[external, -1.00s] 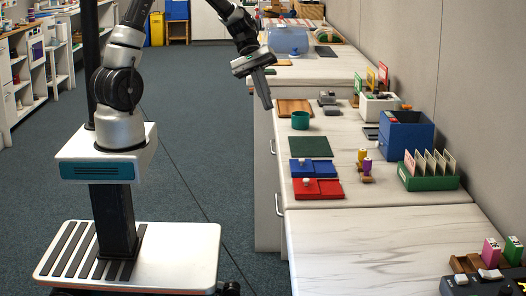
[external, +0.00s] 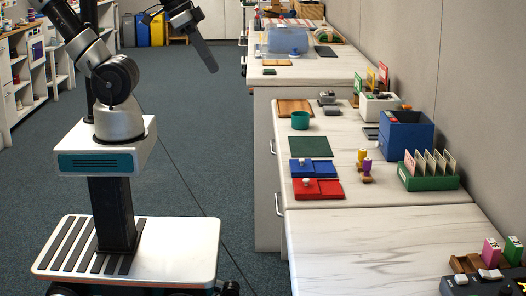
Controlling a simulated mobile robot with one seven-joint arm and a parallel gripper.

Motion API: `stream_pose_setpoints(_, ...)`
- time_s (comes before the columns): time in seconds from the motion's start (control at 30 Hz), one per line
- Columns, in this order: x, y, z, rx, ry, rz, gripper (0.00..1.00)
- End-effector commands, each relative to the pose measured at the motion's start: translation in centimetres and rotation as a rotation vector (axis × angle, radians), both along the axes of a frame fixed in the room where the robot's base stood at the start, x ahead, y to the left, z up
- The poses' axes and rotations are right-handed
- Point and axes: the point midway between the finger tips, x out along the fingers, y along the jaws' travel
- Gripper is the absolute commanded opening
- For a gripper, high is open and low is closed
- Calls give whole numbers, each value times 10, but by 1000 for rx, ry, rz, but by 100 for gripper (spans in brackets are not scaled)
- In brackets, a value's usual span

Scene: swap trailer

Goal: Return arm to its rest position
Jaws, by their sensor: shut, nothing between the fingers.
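My gripper (external: 208,62) hangs in the air left of the counter, over the floor aisle. Its fingers are together with nothing between them, pointing down and slightly right. My arm (external: 112,75) is bent above its base, with its elbow out of the top of the picture. The gripper touches nothing and is clear of the counter edge.
The counter (external: 365,245) runs along the right. The carpeted floor (external: 195,160) between base and counter is free.

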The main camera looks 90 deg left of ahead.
Motion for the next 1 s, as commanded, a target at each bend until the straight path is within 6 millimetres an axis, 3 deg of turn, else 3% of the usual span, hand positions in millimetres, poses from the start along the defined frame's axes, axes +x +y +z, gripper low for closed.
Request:
stream_pose_setpoints(0.03,0,0,24,0,1,1,0)
stream_pose_setpoints(0.27,0,0,84,-1,2,3,0)
stream_pose_setpoints(0.5,0,0,163,-2,2,4,0)
stream_pose_setpoints(0.7,0,0,187,-2,3,4,0)
stream_pose_setpoints(1.0,0,0,188,-2,3,4,0)
